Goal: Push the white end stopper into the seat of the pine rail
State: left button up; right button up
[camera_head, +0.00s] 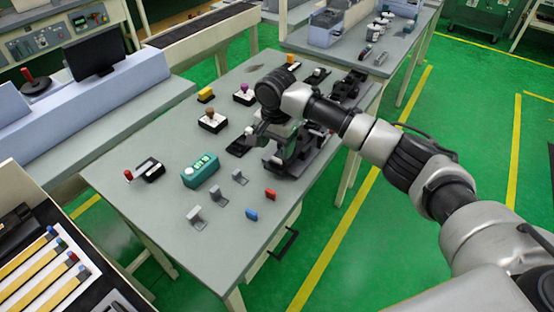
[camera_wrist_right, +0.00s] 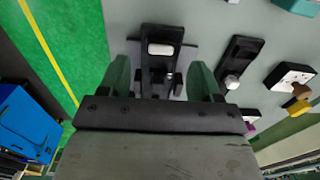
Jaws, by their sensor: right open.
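My right gripper (camera_head: 285,158) hangs low over the grey workbench, above a black fixture (camera_head: 291,165). In the right wrist view its green fingers (camera_wrist_right: 160,80) are apart, with nothing gripped. A white rounded piece (camera_wrist_right: 160,49) sits on a black fixture (camera_wrist_right: 171,33) just beyond the fingertips; it may be the white end stopper, but I cannot tell for sure. Several pine-coloured strips with coloured ends (camera_head: 48,281) lie in a tray at the lower left; I cannot tell whether one is the pine rail. No rail seat shows clearly. My left gripper is not in view.
A second black holder with a white knob (camera_wrist_right: 232,81) stands beside the gripper. A teal box (camera_head: 201,171), grey brackets (camera_head: 195,216), a blue block (camera_head: 251,214) and a red block (camera_head: 271,194) are on the bench. The bench's near left corner is clear.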

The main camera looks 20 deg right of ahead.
aim_at(276, 159)
jog(key=shift+w+f+p, duration=0.1)
jog(key=shift+f+p, duration=0.4)
jog(key=shift+f, duration=1.85)
jog(key=c, duration=1)
jog(key=shift+c, duration=0.3)
jog(key=shift+r, duration=0.1)
notch_tip(276, 159, up, 4)
jog(key=shift+r+b, duration=0.1)
jog(key=shift+b, duration=0.5)
jog(key=s+d+r+b, duration=0.1)
jog(key=s+d+r, duration=0.5)
jog(key=s+d, duration=0.2)
jog(key=shift+s+r, duration=0.3)
jog(key=shift+r, duration=0.05)
